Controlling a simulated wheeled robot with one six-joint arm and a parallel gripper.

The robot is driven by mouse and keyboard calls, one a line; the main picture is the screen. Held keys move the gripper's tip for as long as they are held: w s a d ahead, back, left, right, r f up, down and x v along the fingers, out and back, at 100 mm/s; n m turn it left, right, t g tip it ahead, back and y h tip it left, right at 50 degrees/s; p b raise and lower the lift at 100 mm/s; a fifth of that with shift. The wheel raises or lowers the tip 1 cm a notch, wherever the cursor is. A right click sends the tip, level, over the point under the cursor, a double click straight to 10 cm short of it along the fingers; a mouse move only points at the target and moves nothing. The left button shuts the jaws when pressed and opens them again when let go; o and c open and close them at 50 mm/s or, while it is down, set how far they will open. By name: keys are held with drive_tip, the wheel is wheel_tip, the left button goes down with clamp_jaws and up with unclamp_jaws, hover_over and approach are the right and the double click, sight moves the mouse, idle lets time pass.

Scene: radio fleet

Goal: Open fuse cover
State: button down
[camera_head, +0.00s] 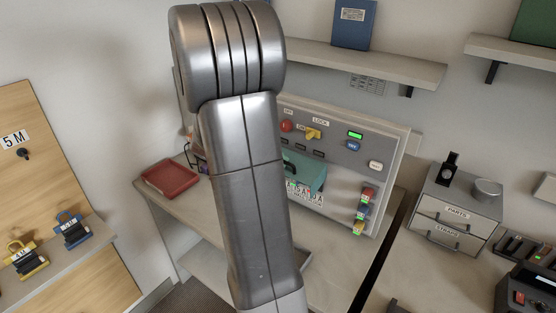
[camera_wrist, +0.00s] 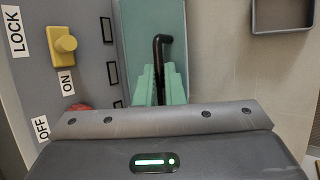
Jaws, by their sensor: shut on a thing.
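The teal fuse cover (camera_head: 312,175) is on the front of the grey control panel (camera_head: 348,153), partly hidden behind my arm. In the wrist view the cover (camera_wrist: 140,30) fills the upper middle, with a black bent handle (camera_wrist: 158,45) on it. My gripper (camera_wrist: 160,74), with pale green fingers, is shut on the handle. The gripper itself is hidden behind my arm in the head view. How far the cover stands from the panel is hard to tell.
A yellow switch (camera_wrist: 64,44) between LOCK and ON labels sits beside the cover. A drawer unit (camera_head: 455,218) stands at right. A shelf (camera_head: 360,62) hangs above the panel.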

drive_tip(key=c, duration=1.5)
unclamp_jaws()
drive_tip(key=shift+w+d+f, duration=0.1)
drive_tip(key=b+v, duration=0.1)
drive_tip(key=v, duration=1.3)
